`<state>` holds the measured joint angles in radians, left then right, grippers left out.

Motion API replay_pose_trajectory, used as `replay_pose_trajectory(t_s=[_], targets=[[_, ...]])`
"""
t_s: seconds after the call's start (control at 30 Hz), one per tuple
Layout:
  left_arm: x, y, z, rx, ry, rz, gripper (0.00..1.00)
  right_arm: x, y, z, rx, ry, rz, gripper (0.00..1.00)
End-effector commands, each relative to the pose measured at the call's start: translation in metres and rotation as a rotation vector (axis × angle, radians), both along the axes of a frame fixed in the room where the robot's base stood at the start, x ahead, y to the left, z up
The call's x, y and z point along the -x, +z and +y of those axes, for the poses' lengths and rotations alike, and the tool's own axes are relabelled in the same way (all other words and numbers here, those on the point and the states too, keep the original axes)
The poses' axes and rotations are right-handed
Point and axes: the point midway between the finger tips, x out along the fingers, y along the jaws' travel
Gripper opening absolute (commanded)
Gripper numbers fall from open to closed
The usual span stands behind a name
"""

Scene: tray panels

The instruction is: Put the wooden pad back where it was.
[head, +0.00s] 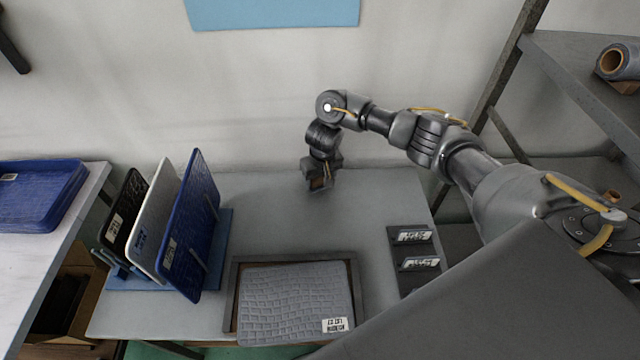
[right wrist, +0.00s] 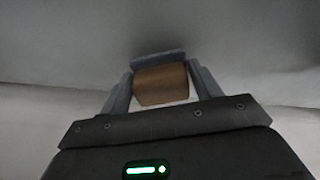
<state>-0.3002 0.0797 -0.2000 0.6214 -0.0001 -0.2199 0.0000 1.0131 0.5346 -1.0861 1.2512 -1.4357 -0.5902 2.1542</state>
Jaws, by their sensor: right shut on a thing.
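The wooden pad is a small brown block (right wrist: 161,84) in the right wrist view, between the two fingers of my right gripper. My right gripper (head: 320,184) is shut on it, over the back part of the grey table (head: 270,205). In the head view only a bit of the brown pad (head: 318,183) shows between the fingers. In the right wrist view a grey strip (right wrist: 158,57) lies along the pad's far edge. I cannot tell whether the pad touches the table. My left gripper is not in view.
A grey textured panel (head: 290,300) lies tilted over a dark-rimmed tray (head: 355,285) at the table's front. Black, white and blue panels (head: 190,235) stand in a blue rack at left. Dark labelled blocks (head: 410,235) line the right edge. The back middle of the table is clear.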

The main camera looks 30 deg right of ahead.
Motion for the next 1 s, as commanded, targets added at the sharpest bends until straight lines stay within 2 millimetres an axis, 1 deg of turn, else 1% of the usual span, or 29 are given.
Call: replay_pose_trajectory(t_s=[0.03,0.1,0.33,0.47,0.5,0.67,0.9,1.0], targets=[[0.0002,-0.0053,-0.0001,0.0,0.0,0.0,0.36,0.0,-0.0102,0.0002,0.0,-0.003,-0.001,0.42],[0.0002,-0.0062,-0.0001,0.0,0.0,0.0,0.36,-0.0002,-0.0152,-0.0001,0.001,-0.002,-0.001,0.42],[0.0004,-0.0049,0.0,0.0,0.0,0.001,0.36,-0.0006,-0.0142,-0.0001,0.0,-0.001,-0.003,0.42],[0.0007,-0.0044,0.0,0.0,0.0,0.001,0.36,-0.0005,-0.017,0.0003,0.0,-0.002,-0.003,0.42],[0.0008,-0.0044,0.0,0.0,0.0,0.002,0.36,-0.0006,-0.0178,0.0003,-0.001,-0.002,-0.003,0.64],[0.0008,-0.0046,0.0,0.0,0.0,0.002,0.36,-0.0006,-0.0175,0.0002,0.0,-0.002,-0.003,0.85],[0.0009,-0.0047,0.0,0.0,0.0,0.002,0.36,-0.0006,-0.0174,0.0001,0.0,-0.001,-0.003,0.85],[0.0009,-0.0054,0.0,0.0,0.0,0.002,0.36,-0.0009,-0.014,-0.0002,0.0,0.0,-0.004,0.85]])
